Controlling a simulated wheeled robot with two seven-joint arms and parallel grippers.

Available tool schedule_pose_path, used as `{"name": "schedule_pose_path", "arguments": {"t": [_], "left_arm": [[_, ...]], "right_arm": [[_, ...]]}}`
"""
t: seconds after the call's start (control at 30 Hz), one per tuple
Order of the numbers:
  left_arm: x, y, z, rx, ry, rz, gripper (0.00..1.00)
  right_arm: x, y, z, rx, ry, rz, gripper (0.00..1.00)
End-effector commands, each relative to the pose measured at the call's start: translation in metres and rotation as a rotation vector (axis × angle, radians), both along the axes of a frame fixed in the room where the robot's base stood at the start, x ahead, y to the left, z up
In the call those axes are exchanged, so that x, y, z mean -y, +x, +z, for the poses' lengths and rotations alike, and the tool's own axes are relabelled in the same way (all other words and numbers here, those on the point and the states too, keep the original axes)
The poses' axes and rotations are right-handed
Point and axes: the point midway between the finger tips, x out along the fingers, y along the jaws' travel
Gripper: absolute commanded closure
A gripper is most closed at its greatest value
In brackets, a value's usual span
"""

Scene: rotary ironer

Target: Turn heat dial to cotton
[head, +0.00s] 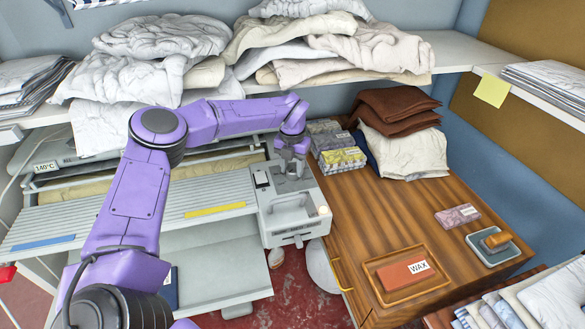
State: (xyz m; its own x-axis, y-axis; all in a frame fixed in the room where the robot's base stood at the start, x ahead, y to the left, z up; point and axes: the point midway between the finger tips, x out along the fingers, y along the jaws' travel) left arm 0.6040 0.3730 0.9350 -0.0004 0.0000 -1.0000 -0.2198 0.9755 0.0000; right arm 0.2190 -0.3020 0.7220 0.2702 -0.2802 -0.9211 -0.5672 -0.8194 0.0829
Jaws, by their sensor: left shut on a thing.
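The rotary ironer's grey control box (288,222) stands at the right end of the ironer, in the middle of the head view. My left arm reaches over the ironer from the lower left. My left gripper (291,170) points down at the top of the box and is shut on the heat dial there. The gripper covers most of the dial, so its pointer and the cotton mark cannot be read. A dark switch (262,180) sits on the box just left of the gripper. My right gripper is out of view.
A wooden table (390,215) right of the box holds small cartons (342,160), folded cloths (404,150), a wax block (405,274) on a tray and a brush (495,240). A shelf of crumpled linen (330,40) runs behind. Red floor shows below the box.

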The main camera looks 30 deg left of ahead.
Motion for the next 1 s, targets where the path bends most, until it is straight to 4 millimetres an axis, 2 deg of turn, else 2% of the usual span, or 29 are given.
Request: {"name": "schedule_pose_path", "arguments": {"t": [0.3,0.87,0.9,0.93,1.0], "left_arm": [[-0.0009,0.0003,0.0006,0.001,0.000,-0.118,0.87],[-0.0010,0.0004,0.0010,0.002,0.001,-0.143,0.87],[-0.0009,0.0004,0.0010,0.002,0.001,-0.143,0.44],[-0.0009,0.0004,0.0010,0.002,0.001,-0.143,0.34],[-0.0008,0.0003,0.0009,0.002,0.000,-0.143,0.31]], "right_arm": [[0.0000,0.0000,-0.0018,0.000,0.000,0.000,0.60],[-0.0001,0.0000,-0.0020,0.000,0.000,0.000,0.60],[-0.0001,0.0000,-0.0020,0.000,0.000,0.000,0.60],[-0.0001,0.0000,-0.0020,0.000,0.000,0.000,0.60],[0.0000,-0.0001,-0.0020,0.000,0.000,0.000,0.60]]}}
